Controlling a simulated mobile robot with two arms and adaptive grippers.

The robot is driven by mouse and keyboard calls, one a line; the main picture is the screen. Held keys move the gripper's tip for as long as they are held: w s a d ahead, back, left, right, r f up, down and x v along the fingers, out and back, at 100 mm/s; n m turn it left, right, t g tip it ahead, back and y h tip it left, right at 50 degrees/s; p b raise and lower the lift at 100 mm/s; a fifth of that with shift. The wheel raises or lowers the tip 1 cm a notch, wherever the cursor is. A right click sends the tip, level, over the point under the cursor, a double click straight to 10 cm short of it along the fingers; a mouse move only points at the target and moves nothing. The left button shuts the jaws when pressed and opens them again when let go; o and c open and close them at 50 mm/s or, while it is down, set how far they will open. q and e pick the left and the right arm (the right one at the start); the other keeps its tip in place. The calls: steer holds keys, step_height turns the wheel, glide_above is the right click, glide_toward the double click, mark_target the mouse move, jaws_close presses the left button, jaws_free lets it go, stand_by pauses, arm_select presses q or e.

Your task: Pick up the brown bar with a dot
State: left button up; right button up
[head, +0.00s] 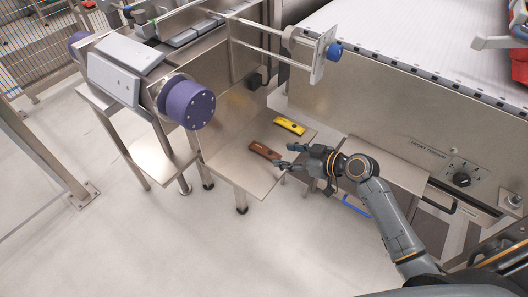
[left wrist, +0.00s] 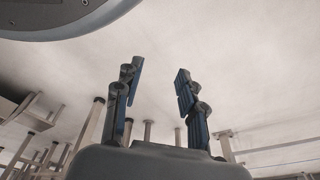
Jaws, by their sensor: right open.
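The brown bar (head: 264,151) lies flat on the low metal shelf (head: 236,167); a small pale mark shows on it, too small to make out. A yellow bar (head: 290,126) lies just behind it and to the right. My right gripper (head: 284,156) is open, with its fingers pointing left, close to the right end of the brown bar. I cannot tell if a fingertip touches the bar. My left gripper (left wrist: 157,90) shows only in the left wrist view, its fingers spread apart with nothing between them.
A machine with purple rollers (head: 187,103) stands behind and left of the shelf. A conveyor (head: 400,50) with a metal side wall rises at the right. A blue-edged item (head: 355,207) sits beneath my right forearm. The floor in front is clear.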

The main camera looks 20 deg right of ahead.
mark_target(266, 150)
steer(key=x, duration=0.6)
steer(key=shift+w+d+r, duration=0.1)
steer(key=shift+w+r, duration=0.05)
steer(key=shift+w+f, duration=0.2)
steer(key=shift+w+a, duration=0.1)
steer(key=shift+a, duration=0.1)
arm_select(q)
steer(key=shift+r, duration=0.5)
arm_select(e)
steer(key=c, duration=1.2)
